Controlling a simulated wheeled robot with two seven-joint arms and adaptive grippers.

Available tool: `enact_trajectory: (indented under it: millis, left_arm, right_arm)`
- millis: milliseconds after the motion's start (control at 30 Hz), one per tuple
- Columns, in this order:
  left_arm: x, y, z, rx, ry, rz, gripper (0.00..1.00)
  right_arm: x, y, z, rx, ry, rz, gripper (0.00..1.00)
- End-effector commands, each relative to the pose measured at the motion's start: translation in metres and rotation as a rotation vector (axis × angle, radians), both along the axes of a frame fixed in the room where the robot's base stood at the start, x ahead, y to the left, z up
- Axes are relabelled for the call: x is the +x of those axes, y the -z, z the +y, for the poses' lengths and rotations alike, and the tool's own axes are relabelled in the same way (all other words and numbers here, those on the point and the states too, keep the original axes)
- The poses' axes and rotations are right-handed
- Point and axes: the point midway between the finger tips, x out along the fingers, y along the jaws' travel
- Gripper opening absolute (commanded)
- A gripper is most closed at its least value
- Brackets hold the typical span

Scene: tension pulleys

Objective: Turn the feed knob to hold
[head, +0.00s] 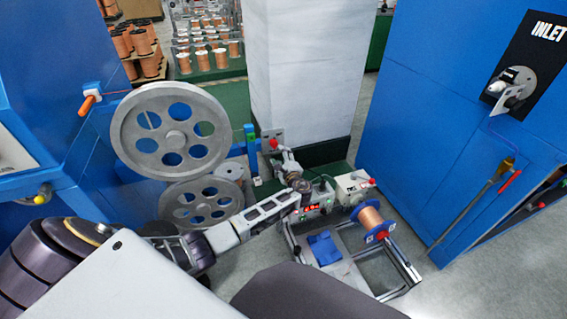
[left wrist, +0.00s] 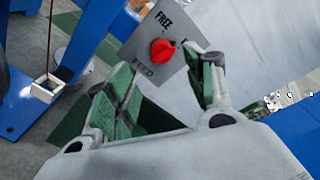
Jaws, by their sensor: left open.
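The feed knob (left wrist: 163,51) is red and sits on a grey plate (left wrist: 146,73) marked FREE and FEED in the left wrist view. Another label at the plate's right is mostly hidden by a finger. I cannot tell for sure which mark the knob points to. In the head view the knob (head: 273,143) is small, on its plate in front of the pale pillar. My left gripper (head: 279,156) is open just in front of the plate. In the left wrist view its green-padded fingers (left wrist: 162,72) are apart, with the knob showing beyond the gap between them. My right gripper is not in view.
A bench unit with a copper spool (head: 371,219) and red digits is at the right. A blue cabinet marked INLET (head: 440,125) fills the right. The pillar (head: 305,70) rises behind the plate.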

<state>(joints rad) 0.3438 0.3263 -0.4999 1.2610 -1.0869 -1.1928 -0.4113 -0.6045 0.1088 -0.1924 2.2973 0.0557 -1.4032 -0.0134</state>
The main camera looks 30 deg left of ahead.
Motion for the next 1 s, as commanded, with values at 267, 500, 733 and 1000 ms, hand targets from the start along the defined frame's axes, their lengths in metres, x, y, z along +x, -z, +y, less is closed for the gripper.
enact_trajectory:
  millis: [267,500,733,1000]
  left_arm:
    - [-0.019,-0.001,-0.020,-0.001,0.000,0.001,0.54]
    - [-0.024,-0.002,-0.026,0.000,-0.002,0.002,0.54]
    - [-0.024,-0.002,-0.026,0.000,-0.002,0.002,0.54]
    - [-0.022,-0.001,-0.028,-0.034,-0.005,-0.041,0.54]
  right_arm:
    - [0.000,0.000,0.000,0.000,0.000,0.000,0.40]
    - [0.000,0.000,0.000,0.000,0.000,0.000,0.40]
    - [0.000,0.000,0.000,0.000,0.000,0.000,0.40]
    - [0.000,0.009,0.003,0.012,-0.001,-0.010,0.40]
